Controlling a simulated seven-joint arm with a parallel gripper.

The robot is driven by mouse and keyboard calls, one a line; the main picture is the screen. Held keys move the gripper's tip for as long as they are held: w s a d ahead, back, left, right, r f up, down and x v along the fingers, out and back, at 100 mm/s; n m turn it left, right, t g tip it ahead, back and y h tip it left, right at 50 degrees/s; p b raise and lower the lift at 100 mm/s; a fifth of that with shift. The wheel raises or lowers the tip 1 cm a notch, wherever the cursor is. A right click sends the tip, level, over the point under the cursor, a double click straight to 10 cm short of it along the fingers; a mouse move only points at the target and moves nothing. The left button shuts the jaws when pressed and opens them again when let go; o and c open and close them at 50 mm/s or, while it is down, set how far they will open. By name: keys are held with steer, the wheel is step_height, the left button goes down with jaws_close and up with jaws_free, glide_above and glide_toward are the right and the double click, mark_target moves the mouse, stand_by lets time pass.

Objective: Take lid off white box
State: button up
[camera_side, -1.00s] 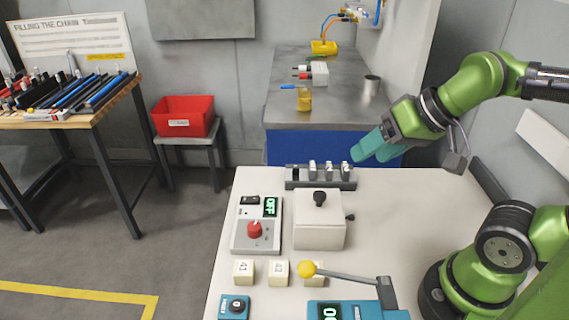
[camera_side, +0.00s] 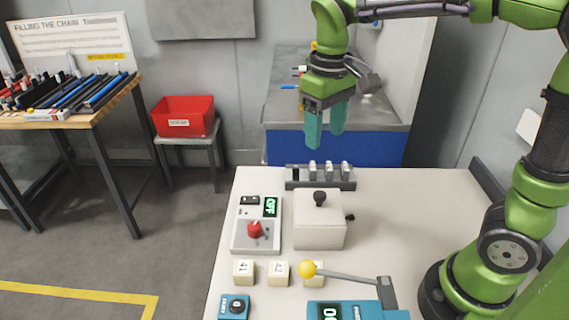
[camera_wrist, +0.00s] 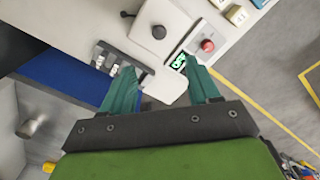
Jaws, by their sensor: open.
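The white box (camera_side: 318,234) stands on the white table with its lid (camera_side: 306,202) on top. The lid has a black round knob (camera_side: 320,198). In the wrist view the lid (camera_wrist: 172,18) and its knob (camera_wrist: 158,32) show near the top middle, beyond the fingertips. My gripper (camera_side: 325,140) has teal fingers pointing down, apart and empty. It is above and behind the box, over the table's far edge in the side view. In the wrist view my gripper (camera_wrist: 165,85) shows its two fingers spread with nothing between them.
A grey rack (camera_side: 320,184) with several small pieces stands just behind the box. A control panel (camera_side: 256,226) with a red knob is left of the box. Small cubes (camera_side: 278,272) and a yellow-ended lever (camera_side: 340,275) are in front.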

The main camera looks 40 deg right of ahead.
mark_target(320, 194)
step_height(320, 194, down, 15)
steer(key=shift+f, duration=0.1)
stand_by(0.4)
jaws_close()
